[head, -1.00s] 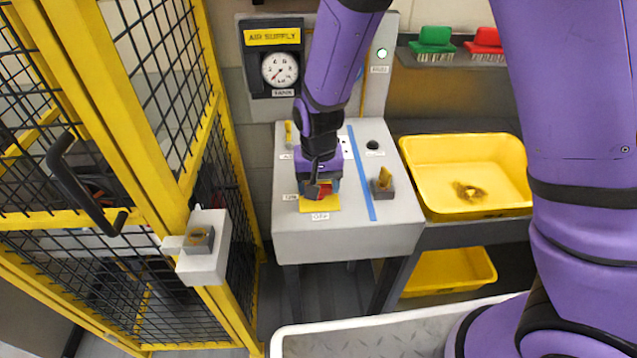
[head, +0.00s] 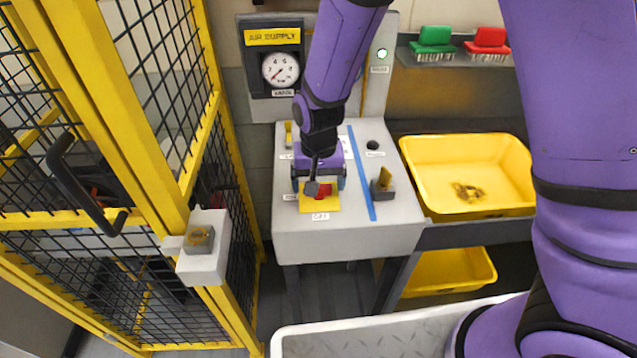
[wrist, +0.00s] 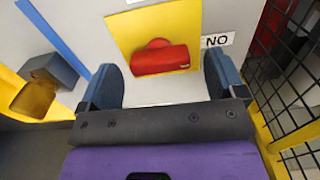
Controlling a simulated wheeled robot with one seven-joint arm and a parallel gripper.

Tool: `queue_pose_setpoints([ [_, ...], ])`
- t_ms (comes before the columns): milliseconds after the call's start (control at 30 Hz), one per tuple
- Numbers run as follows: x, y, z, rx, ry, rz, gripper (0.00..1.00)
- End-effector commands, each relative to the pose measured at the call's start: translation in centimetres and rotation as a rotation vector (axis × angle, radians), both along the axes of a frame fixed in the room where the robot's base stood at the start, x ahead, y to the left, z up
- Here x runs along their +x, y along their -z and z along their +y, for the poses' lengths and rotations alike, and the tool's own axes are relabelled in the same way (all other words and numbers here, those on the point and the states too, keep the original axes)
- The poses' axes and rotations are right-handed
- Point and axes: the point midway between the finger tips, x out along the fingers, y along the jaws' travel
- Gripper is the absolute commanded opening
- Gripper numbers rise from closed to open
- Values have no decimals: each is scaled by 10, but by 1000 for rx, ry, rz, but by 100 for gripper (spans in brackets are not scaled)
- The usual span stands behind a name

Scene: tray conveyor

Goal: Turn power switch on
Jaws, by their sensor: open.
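The power switch is a red handle (wrist: 160,60) on a yellow plate (wrist: 120,35), set in the grey console top. In the wrist view the handle lies crosswise, with a label reading ON upside down (wrist: 217,41) beside the plate at right. In the head view part of the red handle (head: 325,189) shows on the plate (head: 320,204), with an OFF label (head: 320,217) in front. My gripper (wrist: 165,85) is open, its blue fingertips apart on either side of the handle with gaps, holding nothing. My gripper (head: 319,183) partly hides the handle in the head view.
A grey block with a yellow knob (head: 383,184) sits right of a blue stripe (head: 361,175). A black button (head: 372,145) stands behind. A yellow mesh fence with a latch box (head: 205,245) is at left, and a yellow bin (head: 468,175) at right.

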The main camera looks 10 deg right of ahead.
Motion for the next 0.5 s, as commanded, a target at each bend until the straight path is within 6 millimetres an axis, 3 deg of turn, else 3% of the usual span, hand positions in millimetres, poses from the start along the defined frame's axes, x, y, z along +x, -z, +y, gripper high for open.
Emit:
queue_pose_setpoints([
  [500,1,-86,0,2,0,-2,89],
])
